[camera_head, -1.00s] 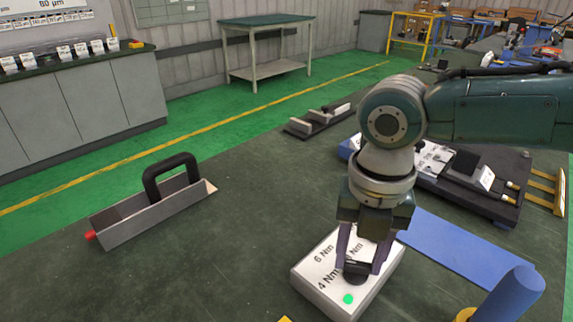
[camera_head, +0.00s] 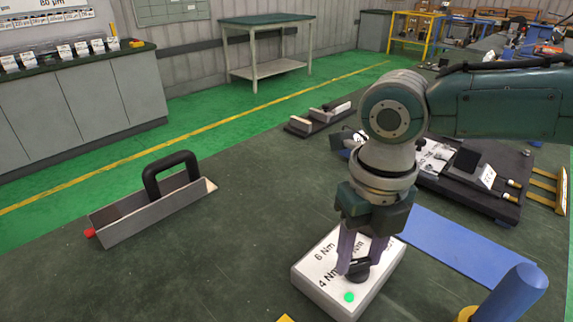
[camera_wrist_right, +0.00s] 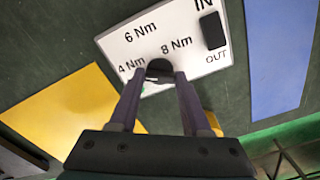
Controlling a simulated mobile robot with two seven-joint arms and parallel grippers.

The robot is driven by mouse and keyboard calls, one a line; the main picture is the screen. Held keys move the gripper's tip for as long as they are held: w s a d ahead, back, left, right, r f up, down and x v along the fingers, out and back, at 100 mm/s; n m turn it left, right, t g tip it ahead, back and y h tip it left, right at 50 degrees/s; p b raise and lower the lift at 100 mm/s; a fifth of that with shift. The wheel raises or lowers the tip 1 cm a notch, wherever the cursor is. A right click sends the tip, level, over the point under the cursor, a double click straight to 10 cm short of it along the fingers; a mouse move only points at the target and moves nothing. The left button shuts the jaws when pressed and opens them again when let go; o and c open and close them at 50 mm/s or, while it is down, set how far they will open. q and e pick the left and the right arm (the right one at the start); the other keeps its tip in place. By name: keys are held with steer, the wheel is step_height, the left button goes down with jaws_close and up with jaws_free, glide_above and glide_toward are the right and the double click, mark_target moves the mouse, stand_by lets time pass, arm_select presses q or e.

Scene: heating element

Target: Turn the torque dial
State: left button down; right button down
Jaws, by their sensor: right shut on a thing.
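The torque dial is a small black knob (camera_head: 357,270) on a white box (camera_head: 318,284) marked 4 Nm, 6 Nm and 8 Nm. A green dot shows on the box's near corner. My right gripper (camera_head: 358,266) points down with its two purple fingers shut on the knob. In the right wrist view the knob (camera_wrist_right: 159,68) sits between the fingertips of the right gripper (camera_wrist_right: 158,80), beside the 4 Nm and 8 Nm labels. A black switch piece (camera_wrist_right: 213,31) lies between IN and OUT on the same box. My left gripper is not in view.
A blue mat (camera_head: 460,243) and a blue cylinder handle (camera_head: 512,292) lie right of the box. A metal tray with a black handle (camera_head: 150,212) stands at left. A dark fixture (camera_head: 480,190) is behind the arm. The table between tray and box is clear.

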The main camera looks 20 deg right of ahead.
mark_target(358, 261)
steer(key=shift+a+r, duration=0.1)
steer(key=shift+c, duration=1.8)
jaws_free()
step_height(358, 261, up, 10)
steer(key=shift+p, duration=0.45)
